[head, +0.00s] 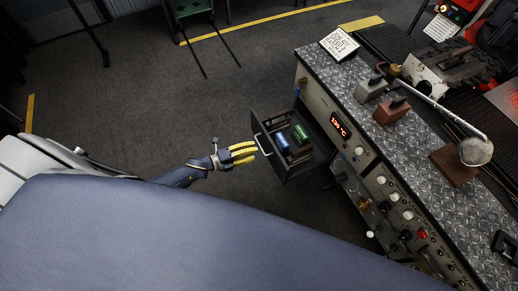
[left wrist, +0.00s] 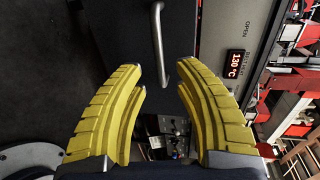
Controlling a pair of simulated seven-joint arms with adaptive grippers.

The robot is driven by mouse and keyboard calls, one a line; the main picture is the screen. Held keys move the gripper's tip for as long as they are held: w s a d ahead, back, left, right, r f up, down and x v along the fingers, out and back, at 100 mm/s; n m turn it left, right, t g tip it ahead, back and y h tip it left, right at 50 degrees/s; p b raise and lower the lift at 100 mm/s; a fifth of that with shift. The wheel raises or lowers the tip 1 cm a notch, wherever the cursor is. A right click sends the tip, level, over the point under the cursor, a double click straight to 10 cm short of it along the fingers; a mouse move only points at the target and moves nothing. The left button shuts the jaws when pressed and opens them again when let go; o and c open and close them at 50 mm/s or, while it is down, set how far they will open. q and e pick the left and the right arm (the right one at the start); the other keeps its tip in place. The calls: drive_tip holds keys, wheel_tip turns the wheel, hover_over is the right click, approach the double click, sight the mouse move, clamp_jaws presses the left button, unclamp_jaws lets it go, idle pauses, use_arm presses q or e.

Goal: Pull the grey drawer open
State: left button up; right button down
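The dark grey drawer (head: 287,174) stands pulled out from the workbench, and a blue and a green object lie inside it. Its pale bar handle (head: 262,144) is on the drawer's left-facing front. My left gripper (head: 250,152) has yellow fingers and is right by the handle. In the left wrist view, the gripper (left wrist: 161,88) is open, its two fingers spread apart. The handle (left wrist: 158,45) there runs lengthwise in front of the gap between the fingertips, with no finger closed on it. My right gripper is not in view.
The workbench (head: 350,90) has a patterned metal top with blocks and a lamp-like rod on it. Its front carries a red display (head: 339,126), knobs and switches. The dark floor (head: 150,110) left of the drawer is clear. A green stand is farther back.

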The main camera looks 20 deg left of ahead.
use_arm(q)
drive_tip(key=v, duration=0.7)
idle(0.5)
drive_tip(key=a+f+n+y, duration=0.6)
drive_tip(key=a+f+n, duration=0.2)
drive_tip(key=a+f, duration=0.15)
drive_tip(key=s+a+f+n+g+y, duration=0.35)
drive_tip(key=s+f+n, duration=0.35)
drive_tip(key=s+f, duration=0.45)
drive_tip(key=s+d+f+n+g+y, duration=0.1)
drive_tip(key=s+d+f+n+g, duration=0.15)
drive_tip(key=s+f, duration=0.45)
drive_tip(key=s+d+f+n+g+y, duration=0.1)
drive_tip(key=s+f+n+g, duration=0.15)
drive_tip(key=s+f, duration=0.45)
drive_tip(key=s+d+f+n+g+h, duration=0.1)
drive_tip(key=s+d+f+n, duration=0.1)
drive_tip(key=s+d, duration=0.9)
drive_tip(key=s, duration=0.3)
drive_tip(key=shift+d+n+g, duration=0.2)
drive_tip(key=shift+n+g, duration=0.1)
drive_tip(key=shift+g, duration=0.05)
